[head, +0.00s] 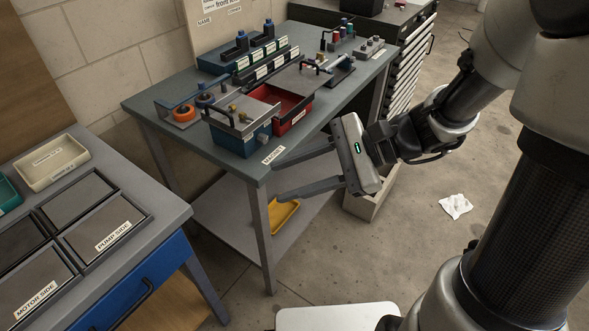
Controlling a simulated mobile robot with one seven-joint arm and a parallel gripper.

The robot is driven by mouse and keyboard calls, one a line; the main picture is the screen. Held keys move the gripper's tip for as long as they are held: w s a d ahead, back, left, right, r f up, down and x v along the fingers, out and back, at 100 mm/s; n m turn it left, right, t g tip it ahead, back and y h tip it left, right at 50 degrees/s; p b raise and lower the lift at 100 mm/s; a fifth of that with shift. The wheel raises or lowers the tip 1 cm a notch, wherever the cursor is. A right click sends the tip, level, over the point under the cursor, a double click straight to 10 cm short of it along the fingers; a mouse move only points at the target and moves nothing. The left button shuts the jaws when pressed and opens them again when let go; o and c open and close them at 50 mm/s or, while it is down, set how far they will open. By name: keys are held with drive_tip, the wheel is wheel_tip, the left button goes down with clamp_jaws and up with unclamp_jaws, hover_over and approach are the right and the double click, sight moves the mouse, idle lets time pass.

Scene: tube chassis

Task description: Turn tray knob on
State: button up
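My gripper (279,181) is open and empty, its two long fingers pointing left. It shows at the front right corner of the grey workbench (270,152); I cannot tell its exact height. A blue tray (250,140) with a grey top and black handle stands near the bench's front edge. Small brass-coloured knobs (243,116) show at its top. A red tray (291,120) with a partly covering grey plate stands to its right. The fingers are apart from both trays. I cannot tell which part is the tray knob or how it is set.
Orange-ringed parts (184,112) sit left of the blue tray. Labelled dark racks (262,62) stand behind. A side table (168,203) with flat trays is at left. A yellow tray (283,215) lies on the bench's lower shelf. White paper (455,206) lies on open floor.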

drive_tip(key=shift+s+d+r+n+g+h+p, duration=0.2)
drive_tip(key=shift+s+r+n+h+p, duration=0.3)
drive_tip(key=shift+s+r+n+h, duration=0.35)
drive_tip(key=shift+s+d+r+n+g+h+p, duration=0.1)
drive_tip(key=shift+s+r+n+g+h+p, duration=0.2)
drive_tip(key=shift+s+r+n+h+p, duration=0.5)
drive_tip(key=shift+s+f+y, duration=0.2)
drive_tip(key=shift+s+y, duration=0.05)
drive_tip(key=shift+s, duration=0.1)
drive_tip(key=s+d+r+n+t+h+p, duration=0.1)
drive_tip(key=d+r+n+t+h+p, duration=0.2)
drive_tip(key=r, duration=0.6)
drive_tip(key=s+d+r+n+t+h+p, duration=0.2)
drive_tip(key=d+r+n+t+h+p, duration=0.1)
drive_tip(key=d+r+n+h+p, duration=0.3)
wheel_tip(320, 180, up, 3)
drive_tip(key=d+n+p, duration=0.1)
drive_tip(key=d, duration=0.1)
drive_tip(key=shift+d+h+p, duration=0.3)
drive_tip(key=shift+r, duration=0.1)
